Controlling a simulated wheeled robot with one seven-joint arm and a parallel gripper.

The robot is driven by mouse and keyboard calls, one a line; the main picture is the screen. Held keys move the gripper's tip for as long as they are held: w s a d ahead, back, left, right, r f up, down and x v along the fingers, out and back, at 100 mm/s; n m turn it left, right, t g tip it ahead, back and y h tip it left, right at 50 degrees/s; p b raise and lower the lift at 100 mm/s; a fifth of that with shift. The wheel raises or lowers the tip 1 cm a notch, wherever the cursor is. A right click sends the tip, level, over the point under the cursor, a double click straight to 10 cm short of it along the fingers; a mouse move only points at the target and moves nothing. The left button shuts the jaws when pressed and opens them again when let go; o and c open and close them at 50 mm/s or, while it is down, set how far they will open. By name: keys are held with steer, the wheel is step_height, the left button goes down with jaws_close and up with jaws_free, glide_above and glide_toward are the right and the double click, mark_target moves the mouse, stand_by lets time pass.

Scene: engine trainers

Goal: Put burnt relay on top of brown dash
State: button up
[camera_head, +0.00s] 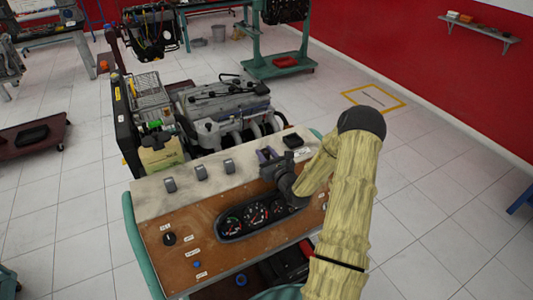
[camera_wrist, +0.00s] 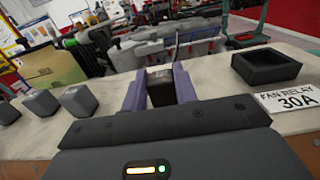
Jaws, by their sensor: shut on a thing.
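My gripper (camera_head: 268,157) is over the pale top ledge of the brown dash (camera_head: 190,230). In the wrist view, its purple fingers (camera_wrist: 160,76) are shut on a dark brown, scorched-looking block, the burnt relay (camera_wrist: 160,92). The relay is upright between the fingers; I cannot tell whether its underside touches the ledge. In the head view my gripper mostly hides the relay. The pale ledge (camera_wrist: 220,80) is bare around the fingers. To the right is an empty black square socket (camera_wrist: 266,68), beside a "FAN RELAY 30A" label (camera_wrist: 288,101).
Three grey relays (camera_head: 200,173) stand in a row on the ledge to the left. Gauges (camera_head: 256,211) and knobs sit on the brown front panel. An engine (camera_head: 225,108) and a dark upright panel (camera_head: 125,125) stand behind the dash. Ledge space between relays and gripper is clear.

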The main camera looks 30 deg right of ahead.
steer(key=o, duration=1)
steer(key=shift+d+f, duration=0.1)
steer(key=shift+d, duration=0.05)
steer(key=shift+c, duration=0.2)
steer(key=s+b, duration=0.4)
steer(key=s, duration=0.7)
steer(key=shift+d, duration=0.1)
steer(key=shift+s, duration=0.55)
steer(key=shift+d, duration=0.1)
